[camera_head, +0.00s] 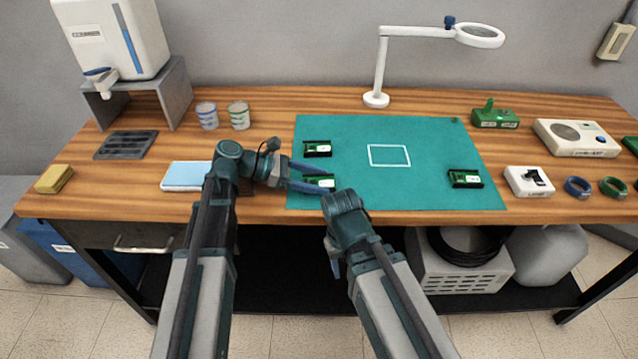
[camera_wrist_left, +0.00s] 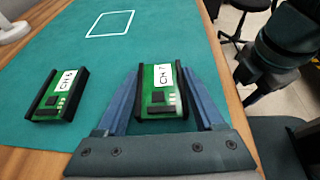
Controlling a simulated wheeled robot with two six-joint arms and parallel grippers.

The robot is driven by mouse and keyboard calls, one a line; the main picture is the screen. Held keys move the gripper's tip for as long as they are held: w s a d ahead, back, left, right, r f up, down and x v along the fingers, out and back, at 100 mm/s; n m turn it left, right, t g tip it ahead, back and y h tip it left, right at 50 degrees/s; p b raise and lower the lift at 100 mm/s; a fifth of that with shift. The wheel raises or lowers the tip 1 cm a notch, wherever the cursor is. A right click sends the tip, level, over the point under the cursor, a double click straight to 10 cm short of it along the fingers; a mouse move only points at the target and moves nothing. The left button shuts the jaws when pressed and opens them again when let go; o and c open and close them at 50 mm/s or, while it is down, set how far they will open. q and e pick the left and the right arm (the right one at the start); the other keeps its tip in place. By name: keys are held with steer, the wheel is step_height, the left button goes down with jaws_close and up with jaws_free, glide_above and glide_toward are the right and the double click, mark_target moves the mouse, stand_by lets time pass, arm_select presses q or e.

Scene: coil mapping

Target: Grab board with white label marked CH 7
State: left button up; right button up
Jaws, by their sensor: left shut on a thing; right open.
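The green board with the white label CH 7 (camera_wrist_left: 162,88) lies between the blue fingers of my left gripper (camera_wrist_left: 160,100) in the left wrist view. The fingers are shut on its dark side edges. In the head view this board (camera_head: 326,183) is at the left front of the teal mat (camera_head: 430,140), partly hidden by my left gripper (camera_head: 332,178). A second board, labelled CH with an unclear digit (camera_wrist_left: 62,92), lies on the mat beside it. It also shows in the head view (camera_head: 317,149). My right gripper (camera_head: 335,262) is open, low at the table's front edge.
A third green board (camera_head: 465,179) lies at the mat's right. A white square outline (camera_head: 389,155) marks the mat's middle. A magnifier lamp (camera_head: 376,99) stands behind. A light blue pad (camera_head: 185,176) lies left of the mat.

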mark_target(318, 181)
arm_select(q)
steer(key=shift+c, duration=0.9)
step_height(318, 181, up, 10)
steer(key=p, duration=1)
steer(key=shift+d, duration=0.15)
